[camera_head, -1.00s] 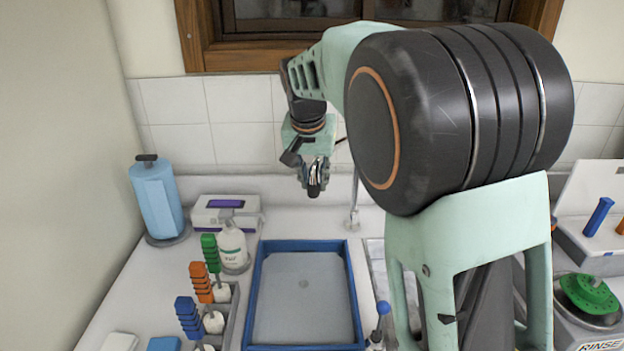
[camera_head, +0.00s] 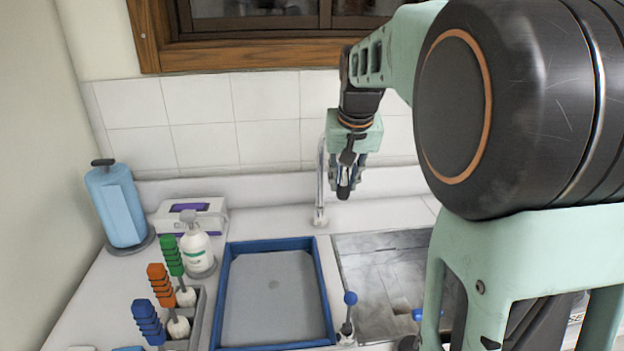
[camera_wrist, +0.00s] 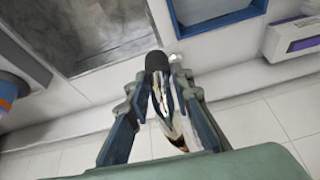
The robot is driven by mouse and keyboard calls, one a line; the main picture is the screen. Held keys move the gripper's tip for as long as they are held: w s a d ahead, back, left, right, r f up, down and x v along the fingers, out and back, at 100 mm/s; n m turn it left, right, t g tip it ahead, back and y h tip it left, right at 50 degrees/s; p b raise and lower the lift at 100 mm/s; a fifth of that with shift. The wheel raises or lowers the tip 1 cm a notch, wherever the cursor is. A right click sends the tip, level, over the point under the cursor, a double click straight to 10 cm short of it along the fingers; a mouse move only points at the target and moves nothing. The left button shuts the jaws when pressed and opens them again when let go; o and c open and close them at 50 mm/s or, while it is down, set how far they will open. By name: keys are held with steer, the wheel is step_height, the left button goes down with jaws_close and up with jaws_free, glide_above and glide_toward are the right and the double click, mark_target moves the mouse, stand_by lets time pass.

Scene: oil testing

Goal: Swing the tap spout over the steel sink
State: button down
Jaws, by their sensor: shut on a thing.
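The tap (camera_head: 320,185) is a slim chrome column rising from the counter behind the basins, between the blue-rimmed tray and the steel sink. My gripper (camera_head: 344,188) is shut on the tap spout, just right of the column. In the wrist view the spout's dark end (camera_wrist: 157,62) sticks out past my gripper's fingertips (camera_wrist: 163,82). The steel sink (camera_head: 385,270) is to the right in the head view; my arm hides part of it. In the wrist view the sink (camera_wrist: 105,35) is at upper left, and the spout end is near its edge.
A blue-rimmed tray (camera_head: 229,295) lies left of the sink. Blue-knobbed valves (camera_head: 350,298) stand along the front. A white bottle (camera_head: 197,252), a blue roll (camera_head: 120,207) and coloured handles (camera_head: 160,284) fill the left counter. A tiled wall (camera_head: 265,100) is close behind.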

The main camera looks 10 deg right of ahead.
steer(key=w+d+n+y+p, duration=0.1)
steer(key=w+d+n, duration=0.3)
steer(key=d, duration=0.7)
steer(key=shift+d+n+y+p, duration=0.2)
steer(key=shift+n+y+p, duration=0.15)
steer(key=shift+p, duration=0.35)
steer(key=c, duration=1.7)
jaws_free()
steer(key=shift+d, duration=0.1)
steer(key=v, duration=1.2)
steer(key=shift+w+r, duration=0.1)
